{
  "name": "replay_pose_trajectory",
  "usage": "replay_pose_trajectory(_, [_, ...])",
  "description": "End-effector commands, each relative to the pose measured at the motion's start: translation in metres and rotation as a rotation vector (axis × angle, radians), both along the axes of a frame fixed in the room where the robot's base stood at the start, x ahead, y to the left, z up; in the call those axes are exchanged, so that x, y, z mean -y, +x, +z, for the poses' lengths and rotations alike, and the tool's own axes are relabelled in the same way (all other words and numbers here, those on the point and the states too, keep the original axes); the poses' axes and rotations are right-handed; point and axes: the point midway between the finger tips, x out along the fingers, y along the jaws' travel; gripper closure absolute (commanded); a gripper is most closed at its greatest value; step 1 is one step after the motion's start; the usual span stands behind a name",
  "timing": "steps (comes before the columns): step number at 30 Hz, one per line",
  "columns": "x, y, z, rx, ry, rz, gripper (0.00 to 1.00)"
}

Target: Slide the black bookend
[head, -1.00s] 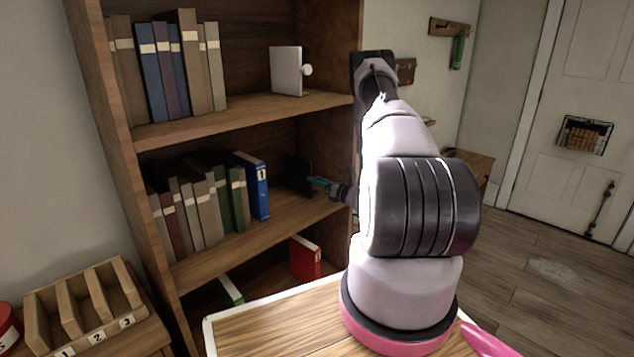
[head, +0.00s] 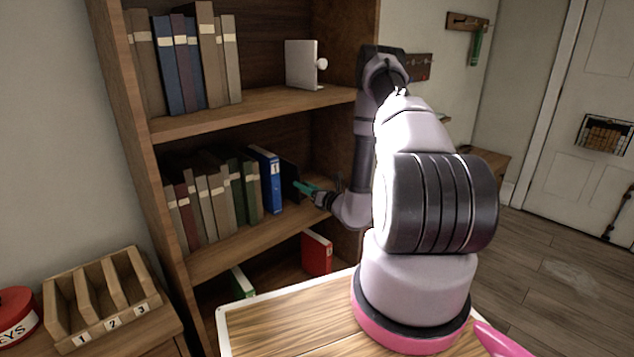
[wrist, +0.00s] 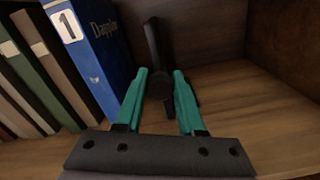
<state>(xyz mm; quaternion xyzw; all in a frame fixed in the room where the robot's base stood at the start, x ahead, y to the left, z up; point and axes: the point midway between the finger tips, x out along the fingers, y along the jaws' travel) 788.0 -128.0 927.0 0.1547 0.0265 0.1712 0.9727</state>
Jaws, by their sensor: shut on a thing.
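The black bookend (head: 290,179) stands upright on the middle shelf of the bookcase, just right of the blue binder (head: 268,180) marked 1. In the wrist view the bookend (wrist: 152,42) shows as a thin dark plate seen nearly edge-on, with a dark round knob (wrist: 160,84) toward me. My gripper (head: 304,188) has teal fingers that are shut on this knob, one on each side, in the wrist view (wrist: 160,76). A narrow gap shows between the bookend and the blue binder (wrist: 93,50) in the wrist view; whether they touch lower down is hard to tell.
Several books (head: 215,200) stand left of the blue binder. The shelf (wrist: 255,110) is bare right of the bookend, up to the side wall. A white bookend (head: 300,65) stands above, and a red binder (head: 316,253) below. A wooden slotted rack (head: 100,300) is at lower left.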

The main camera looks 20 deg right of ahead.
Motion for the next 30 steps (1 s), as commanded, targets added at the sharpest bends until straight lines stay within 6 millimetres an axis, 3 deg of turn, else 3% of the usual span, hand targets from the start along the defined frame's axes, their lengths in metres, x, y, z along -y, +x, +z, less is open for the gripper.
replay_pose_trajectory(10, [-0.005, -0.003, -0.001, -0.004, -0.001, 0.001, 1.0])
replay_pose_trajectory(11, [-0.005, -0.003, -0.001, -0.004, -0.001, 0.001, 0.58])
replay_pose_trajectory(13, [-0.005, -0.003, -0.001, -0.004, -0.001, 0.001, 0.32])
replay_pose_trajectory(23, [-0.004, -0.003, -0.001, -0.002, -0.001, 0.0, 0.32])
replay_pose_trajectory(30, [0.007, -0.032, -0.001, -0.005, 0.001, -0.004, 0.32])
